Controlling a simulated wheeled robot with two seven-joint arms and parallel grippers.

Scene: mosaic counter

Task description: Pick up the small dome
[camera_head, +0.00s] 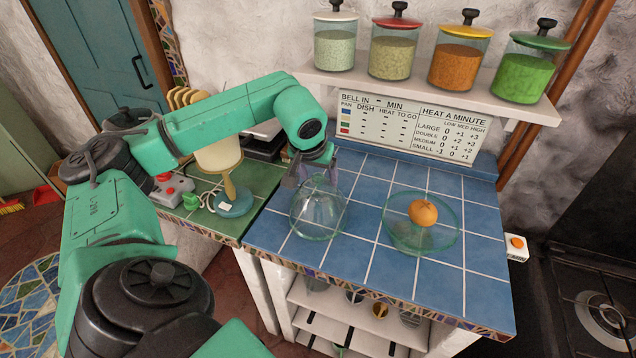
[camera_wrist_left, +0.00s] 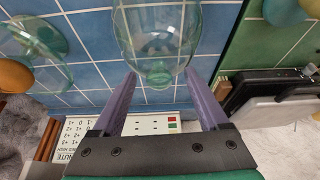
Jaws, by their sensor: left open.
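The small dome (camera_head: 318,214) is clear, greenish glass and stands on the blue tiled counter (camera_head: 365,262), left of a glass dish. In the left wrist view the dome (camera_wrist_left: 158,28) shows with its round knob (camera_wrist_left: 158,74) toward me. My left gripper (camera_head: 312,178) is at the top of the dome, open. In the left wrist view its purple fingers (camera_wrist_left: 160,78) are spread on either side of the knob, with gaps showing between them and the knob. Whether the knob lies at fingertip depth I cannot tell. My right gripper is out of view.
A clear glass dish (camera_head: 395,241) with an orange (camera_head: 423,213) stands to the right. A lamp (camera_head: 233,200) stands on the green tiles at left. A shelf with several jars (camera_head: 393,50) hangs above the menu sign (camera_head: 412,125). The counter's front is clear.

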